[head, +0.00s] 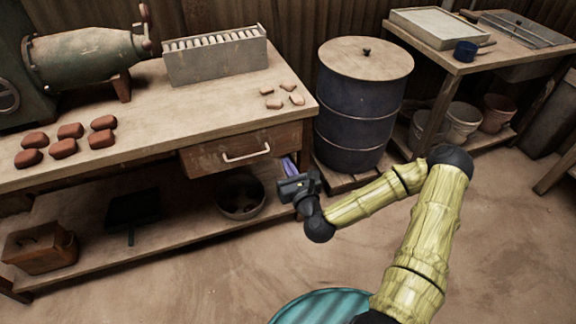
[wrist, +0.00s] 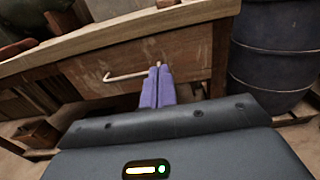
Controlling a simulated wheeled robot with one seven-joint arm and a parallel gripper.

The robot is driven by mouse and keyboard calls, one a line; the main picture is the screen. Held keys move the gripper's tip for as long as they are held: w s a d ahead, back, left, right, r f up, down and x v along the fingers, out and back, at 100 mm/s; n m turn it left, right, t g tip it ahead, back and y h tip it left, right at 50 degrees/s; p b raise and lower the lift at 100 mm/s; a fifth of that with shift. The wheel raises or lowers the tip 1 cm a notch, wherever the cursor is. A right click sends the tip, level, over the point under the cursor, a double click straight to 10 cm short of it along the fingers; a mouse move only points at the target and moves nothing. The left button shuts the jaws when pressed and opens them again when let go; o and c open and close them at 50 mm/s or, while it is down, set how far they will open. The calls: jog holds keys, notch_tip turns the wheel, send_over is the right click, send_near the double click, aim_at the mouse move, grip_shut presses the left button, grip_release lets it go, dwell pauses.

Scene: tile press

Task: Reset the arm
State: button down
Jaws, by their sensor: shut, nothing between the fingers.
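My arm (head: 430,215) reaches from the lower right toward the front of the workbench. My gripper (head: 289,165) is at the right end of the bench, a little right of the drawer. Its two purple fingers are together with nothing between them; they show clearly in the wrist view (wrist: 158,87). In the wrist view the fingertips overlap the drawer front (wrist: 190,65) near the right end of its handle (wrist: 130,74). In the head view the gripper appears apart from the handle (head: 246,154).
The wooden bench (head: 200,130) holds reddish clay blocks (head: 63,148), a slotted rack (head: 214,55), several small pale pieces (head: 290,92) and a green machine (head: 80,55). A blue lidded drum (head: 355,115) stands right of my gripper. A bowl (head: 241,196) sits on the lower shelf.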

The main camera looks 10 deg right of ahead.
jog(key=shift+w, duration=0.1)
jog(key=s+a+f+n+g+y, duration=0.1)
jog(key=s+a+f+n+g, duration=0.3)
jog(key=n, duration=0.6)
jog(key=s+d+f+n+g+y, duration=0.1)
jog(key=s+f+n+g, duration=0.15)
jog(key=n+g, duration=0.55)
jog(key=s+d+r+n+g+h, duration=0.3)
jog(key=s+d+r+n+h, duration=0.45)
jog(key=s+r+n, duration=0.75)
notch_tip(320, 180, up, 31)
jog(key=w+d+y+p, duration=0.1)
jog(key=d+p, duration=0.1)
jog(key=p, duration=3)
jog(key=shift+w+n, duration=0.25)
jog(key=shift+n, duration=0.05)
jog(key=shift+a+y, duration=0.1)
jog(key=shift+y, duration=0.15)
